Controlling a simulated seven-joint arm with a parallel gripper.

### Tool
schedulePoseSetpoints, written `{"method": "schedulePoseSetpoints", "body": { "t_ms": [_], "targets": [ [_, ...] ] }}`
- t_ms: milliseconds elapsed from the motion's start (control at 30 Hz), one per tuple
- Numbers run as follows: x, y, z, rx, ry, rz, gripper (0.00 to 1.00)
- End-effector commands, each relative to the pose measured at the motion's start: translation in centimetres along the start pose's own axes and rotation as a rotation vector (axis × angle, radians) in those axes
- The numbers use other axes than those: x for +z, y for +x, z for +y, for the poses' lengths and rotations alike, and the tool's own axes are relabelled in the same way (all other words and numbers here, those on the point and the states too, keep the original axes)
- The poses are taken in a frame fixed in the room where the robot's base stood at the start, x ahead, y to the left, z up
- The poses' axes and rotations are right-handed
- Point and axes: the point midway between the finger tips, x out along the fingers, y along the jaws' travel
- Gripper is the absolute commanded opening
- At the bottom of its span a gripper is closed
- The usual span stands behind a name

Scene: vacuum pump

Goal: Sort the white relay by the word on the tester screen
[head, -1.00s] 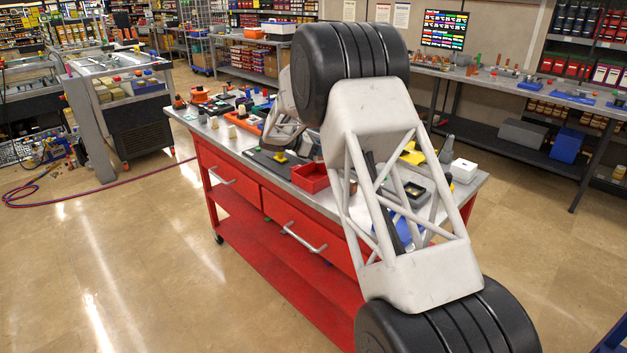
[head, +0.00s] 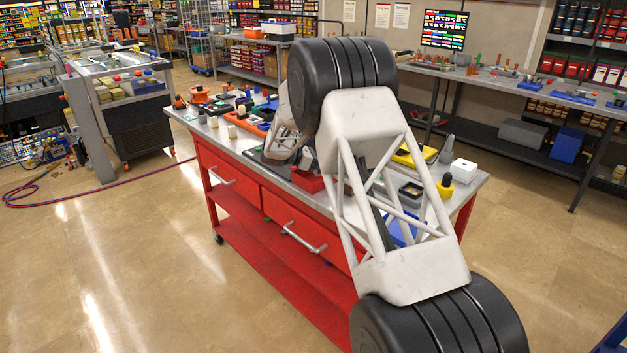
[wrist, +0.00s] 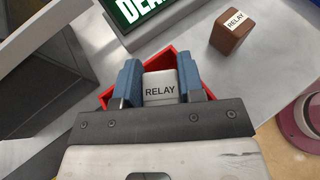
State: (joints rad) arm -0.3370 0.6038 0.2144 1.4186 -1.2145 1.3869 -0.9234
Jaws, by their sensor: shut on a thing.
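In the wrist view, the white relay (wrist: 160,90), lettered RELAY, is between the two blue fingers of my gripper (wrist: 160,76), which is shut on it. A red tray (wrist: 171,53) lies beneath the relay and fingers, its corners showing around them. The tester screen (wrist: 142,7) is at the top edge, dark green with white letters; only "DEA" is readable, the rest is cut off. In the head view the red tray (head: 309,183) is partly covered by my arm, and the relay and fingertips are hidden.
A brown block (wrist: 233,31) lettered RELAY stands right of the tray. A pink ring-shaped thing (wrist: 305,120) is at the wrist view's right edge.

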Motion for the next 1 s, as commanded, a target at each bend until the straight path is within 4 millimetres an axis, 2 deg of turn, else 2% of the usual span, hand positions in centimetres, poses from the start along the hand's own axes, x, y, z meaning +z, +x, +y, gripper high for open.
{"method": "schedulePoseSetpoints", "body": {
  "t_ms": [100, 133, 300, 733, 1000],
  "targets": [
    [0.0, 0.0, 0.0, 0.000, 0.000, 0.000, 0.08],
    [0.0, 0.0, 0.0, 0.000, 0.000, 0.000, 0.40],
    [0.0, 0.0, 0.0, 0.000, 0.000, 0.000, 0.66],
    [0.0, -0.5, 0.0, 0.000, 0.000, 0.000, 0.66],
    [0.0, -3.2, 0.0, 0.002, 0.000, 0.000, 0.66]
  ]
}}
